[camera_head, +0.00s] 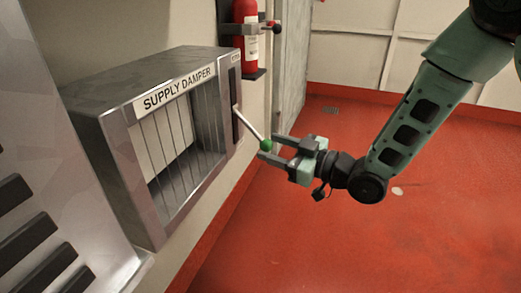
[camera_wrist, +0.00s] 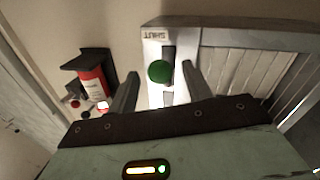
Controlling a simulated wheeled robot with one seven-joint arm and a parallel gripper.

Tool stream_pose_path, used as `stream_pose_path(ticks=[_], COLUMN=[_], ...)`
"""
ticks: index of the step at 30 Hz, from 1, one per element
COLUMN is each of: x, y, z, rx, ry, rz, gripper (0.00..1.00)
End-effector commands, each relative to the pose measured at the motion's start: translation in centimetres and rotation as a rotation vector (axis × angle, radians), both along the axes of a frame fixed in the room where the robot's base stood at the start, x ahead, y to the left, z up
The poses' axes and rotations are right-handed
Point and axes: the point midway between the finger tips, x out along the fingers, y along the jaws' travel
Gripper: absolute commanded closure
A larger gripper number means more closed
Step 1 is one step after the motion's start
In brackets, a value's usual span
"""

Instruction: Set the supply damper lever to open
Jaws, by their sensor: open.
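The supply damper (camera_head: 121,125) is a grey metal wall box with a louvred opening, on the left in the head view. Its lever (camera_head: 249,124) is a pale rod with a green ball knob (camera_head: 265,145), slanting outward and down from a dark slot in the right side panel. My gripper (camera_head: 268,147) is open at the knob, one finger on each side. An upside-down SHUT label (camera_wrist: 155,35) is on the slot panel there.
A red fire extinguisher (camera_head: 245,38) hangs on the wall beyond the damper and also shows at left in the wrist view (camera_wrist: 92,85). A dark slatted grey panel (camera_head: 45,200) stands at near left. The red floor (camera_head: 400,240) is clear on the right.

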Motion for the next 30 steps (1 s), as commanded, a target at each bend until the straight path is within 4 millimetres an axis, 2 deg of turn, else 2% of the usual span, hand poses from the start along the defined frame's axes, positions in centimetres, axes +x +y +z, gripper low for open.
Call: stream_pose_path(ticks=[3, 9, 19, 20, 25, 30], x=[1.0, 2.0, 2.2, 2.2, 2.1, 2.1], y=[1.7, 3.3, 3.6, 3.6, 3.5, 3.5], z=[-0.3, -0.1, 0.0, 0.0, 0.0, 0.1], rx=[0.002, 0.002, 0.000, 0.000, 0.000, -0.003], ry=[-0.001, 0.000, 0.002, 0.002, 0.001, 0.003], rz=[0.001, -0.001, 0.000, 0.000, 0.000, -0.001], gripper=[0.50, 0.50, 0.50, 0.53, 1.00, 1.00])
